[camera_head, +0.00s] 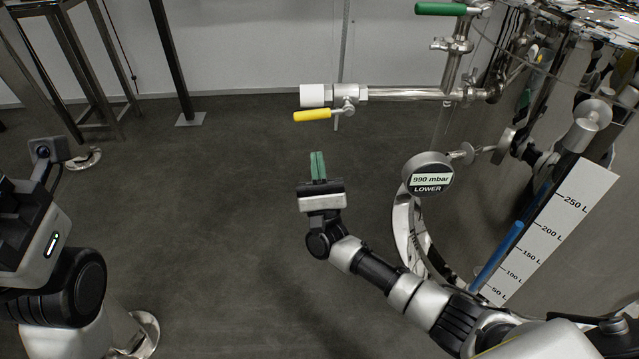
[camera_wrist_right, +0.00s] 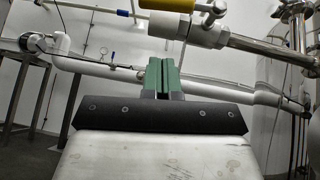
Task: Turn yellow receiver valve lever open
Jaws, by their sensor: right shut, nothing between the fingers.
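The yellow valve lever (camera_head: 312,115) sits on a small valve (camera_head: 345,100) at the end of a horizontal steel pipe, under a white end cap (camera_head: 312,96). The lever points left, about in line with the pipe. In the right wrist view the yellow lever (camera_wrist_right: 168,5) shows at the top edge, partly cut off, with the white cap (camera_wrist_right: 185,28) near it. My right gripper (camera_head: 317,166) is shut and empty, its green fingers pointing up, below the lever and apart from it. They also show in the right wrist view (camera_wrist_right: 162,76). My left arm is at the left edge; its fingers are not visible.
A round gauge (camera_head: 428,176) reading 990 mbar, LOWER, stands right of my right gripper. A steel tank with a volume scale (camera_head: 555,230) fills the right side. A green-handled valve (camera_head: 440,9) is above. Open floor (camera_head: 200,180) lies to the left.

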